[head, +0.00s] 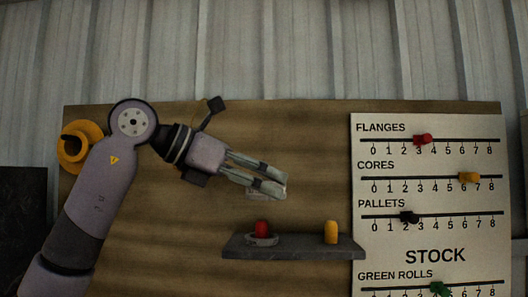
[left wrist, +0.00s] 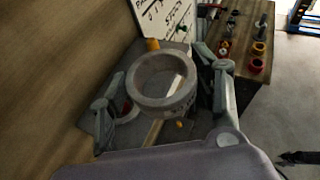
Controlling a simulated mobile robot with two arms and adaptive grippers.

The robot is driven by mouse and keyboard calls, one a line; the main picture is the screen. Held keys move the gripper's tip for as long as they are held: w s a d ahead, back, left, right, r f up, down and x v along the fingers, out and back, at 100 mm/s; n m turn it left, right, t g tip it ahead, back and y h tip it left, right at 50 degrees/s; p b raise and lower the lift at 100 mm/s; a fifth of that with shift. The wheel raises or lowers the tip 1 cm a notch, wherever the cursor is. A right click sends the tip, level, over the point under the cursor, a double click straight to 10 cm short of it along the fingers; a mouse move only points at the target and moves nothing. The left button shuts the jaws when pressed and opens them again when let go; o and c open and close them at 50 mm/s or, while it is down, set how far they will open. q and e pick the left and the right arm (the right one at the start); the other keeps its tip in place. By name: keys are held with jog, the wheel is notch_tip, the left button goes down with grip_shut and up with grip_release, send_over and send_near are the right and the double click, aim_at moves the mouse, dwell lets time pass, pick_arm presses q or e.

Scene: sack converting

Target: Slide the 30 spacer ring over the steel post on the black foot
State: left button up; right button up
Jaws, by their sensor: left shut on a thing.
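My left gripper (head: 277,184) is in front of the wooden board, its fingers pointing right and slightly down. In the left wrist view a thick grey ring (left wrist: 180,104) is held between its two fingers, with the open hole facing the camera. Small marks show on the ring's outer wall but are too small to read. In the head view the fingers mostly hide the ring; only a pale bit shows by the fingertips. The held ring is above the shelf and apart from it. I cannot make out a steel post on a black foot. My right gripper is not seen.
A dark shelf (head: 295,252) carries a red piece (head: 262,228) with a grey ring around its base, and a yellow piece (head: 331,232). A white stock chart (head: 430,235) with coloured sliders is at right. A wooden table (left wrist: 239,82) bears several small coloured parts.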

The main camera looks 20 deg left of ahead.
pick_arm(q)
jog(key=s+f+m, duration=0.1)
jog(key=s+f, duration=0.4)
jog(key=f, duration=1.3)
jog(key=s+f+g+h, duration=0.1)
jog(key=s+f, duration=0.4)
jog(key=f, duration=1.3)
jog(key=s+f+m+g+h, duration=0.1)
jog(key=s+f, duration=0.4)
jog(key=f, duration=1.3)
jog(key=shift+m, duration=0.3)
